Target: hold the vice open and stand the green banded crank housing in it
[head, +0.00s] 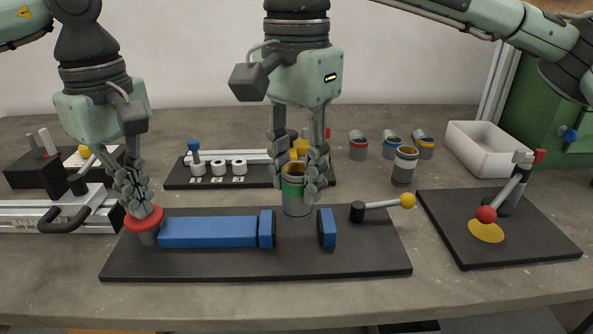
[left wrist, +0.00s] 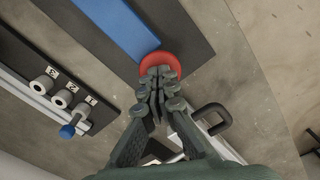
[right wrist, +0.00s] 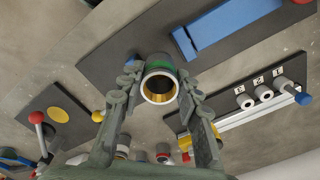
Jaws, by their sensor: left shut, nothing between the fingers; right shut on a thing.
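The vice sits on a black base plate (head: 350,262). It has a long blue jaw block (head: 208,232) on the left and a short blue jaw (head: 327,228) on the right, with an open gap between. A red round button (head: 157,216) is at its left end. My left gripper (head: 142,207) is shut and empty, its fingertips on the red button, also in the left wrist view (left wrist: 160,72). My right gripper (head: 298,183) is shut on the green banded crank housing (head: 296,203), upright, above or just behind the gap. Its open top shows in the right wrist view (right wrist: 159,88).
A lever with a yellow knob (head: 408,200) stands right of the jaws. Several other banded housings (head: 404,165) stand behind. A white bin (head: 485,147) is back right. A black plate with a red-knobbed lever (head: 487,214) is right. A numbered peg rack (head: 218,180) is behind.

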